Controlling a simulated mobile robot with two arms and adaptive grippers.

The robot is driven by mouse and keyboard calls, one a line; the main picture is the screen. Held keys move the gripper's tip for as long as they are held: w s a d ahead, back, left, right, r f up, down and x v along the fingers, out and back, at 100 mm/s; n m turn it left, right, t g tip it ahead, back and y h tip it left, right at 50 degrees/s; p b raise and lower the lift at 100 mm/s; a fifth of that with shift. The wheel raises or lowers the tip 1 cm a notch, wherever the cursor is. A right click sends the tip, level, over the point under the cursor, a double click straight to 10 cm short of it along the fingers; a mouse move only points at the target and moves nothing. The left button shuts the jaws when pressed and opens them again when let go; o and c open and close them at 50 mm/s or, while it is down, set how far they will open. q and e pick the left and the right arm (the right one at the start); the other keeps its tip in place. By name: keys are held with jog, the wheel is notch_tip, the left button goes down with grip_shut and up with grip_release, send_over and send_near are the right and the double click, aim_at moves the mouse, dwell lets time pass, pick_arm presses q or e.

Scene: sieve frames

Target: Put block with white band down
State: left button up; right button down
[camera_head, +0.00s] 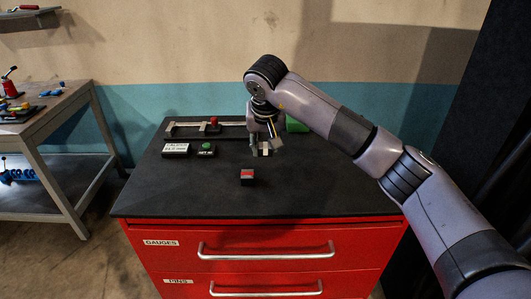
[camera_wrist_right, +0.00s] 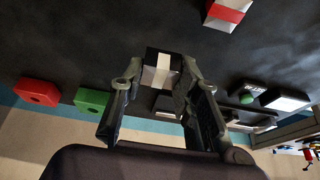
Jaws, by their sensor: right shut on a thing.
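The black block with a white band (camera_wrist_right: 161,68) sits between the two fingers of my right gripper (camera_wrist_right: 160,88) in the right wrist view. The fingers are shut on its sides. In the head view my right gripper (camera_head: 264,146) is low over the dark cabinet top (camera_head: 330,190), and the held block is small between its fingertips. Whether the block touches the top, I cannot tell. My left gripper is in neither view.

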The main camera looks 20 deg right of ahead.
aim_at(265, 153)
jog(key=shift+f+p, duration=0.5)
jog(key=shift+f, duration=1.55)
jog(key=c, duration=1.7)
grip_release()
jog(key=shift+f, duration=0.2)
jog(key=o, duration=0.5)
jog(key=shift+r, duration=0.1)
